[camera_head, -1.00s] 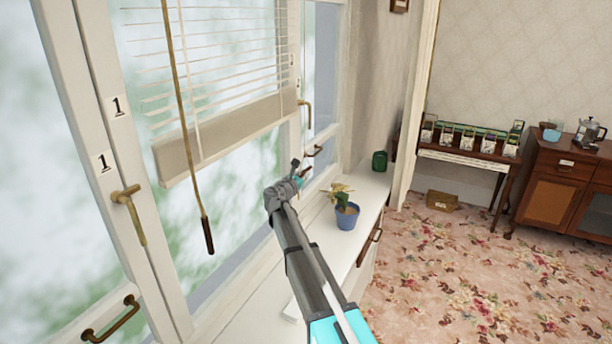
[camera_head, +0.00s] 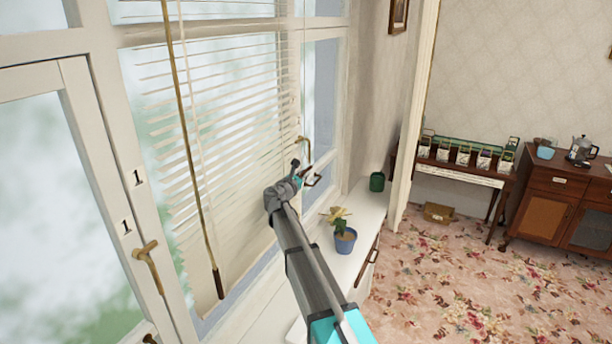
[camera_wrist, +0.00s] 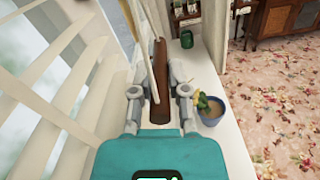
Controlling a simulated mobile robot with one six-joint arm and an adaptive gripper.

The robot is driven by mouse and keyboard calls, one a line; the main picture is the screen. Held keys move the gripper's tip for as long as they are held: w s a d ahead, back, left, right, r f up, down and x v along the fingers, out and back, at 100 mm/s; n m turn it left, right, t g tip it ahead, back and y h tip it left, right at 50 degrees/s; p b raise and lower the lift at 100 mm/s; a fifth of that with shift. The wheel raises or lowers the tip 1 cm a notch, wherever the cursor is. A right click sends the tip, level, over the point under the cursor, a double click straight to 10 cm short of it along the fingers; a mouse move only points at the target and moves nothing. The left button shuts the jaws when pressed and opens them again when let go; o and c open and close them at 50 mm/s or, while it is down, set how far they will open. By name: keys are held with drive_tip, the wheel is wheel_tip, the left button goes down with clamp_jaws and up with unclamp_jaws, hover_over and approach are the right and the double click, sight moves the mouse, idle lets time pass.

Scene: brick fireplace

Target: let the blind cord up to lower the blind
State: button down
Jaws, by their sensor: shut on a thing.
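My gripper (camera_head: 303,176) is at the right side of the window, in front of the blind's right edge. In the wrist view, my gripper (camera_wrist: 159,93) has its two fingers on either side of a long brown cord handle (camera_wrist: 159,70) and is shut on it. A pale cord runs beside the handle. The white slatted blind (camera_head: 240,130) hangs with its slats spread over most of the window, down close to the sill. Its slats (camera_wrist: 50,85) also fill the left of the wrist view. The held handle is hard to make out in the head view.
A tan rod (camera_head: 190,140) with a dark end hangs in front of the blind at left. A blue flowerpot (camera_head: 345,241) with a plant stands on the white sill (camera_head: 372,208), right of my arm. A green pot (camera_head: 377,181) stands farther back. The carpeted floor at right is open.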

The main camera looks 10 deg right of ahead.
sight(303, 173)
wheel_tip(303, 173, up, 10)
drive_tip(key=p, duration=0.8)
drive_tip(key=shift+f, duration=0.25)
drive_tip(key=c, duration=0.7)
unclamp_jaws()
drive_tip(key=shift+s, duration=0.15)
drive_tip(key=shift+o, duration=0.3)
drive_tip(key=shift+a, duration=0.1)
drive_tip(key=v, duration=1.2)
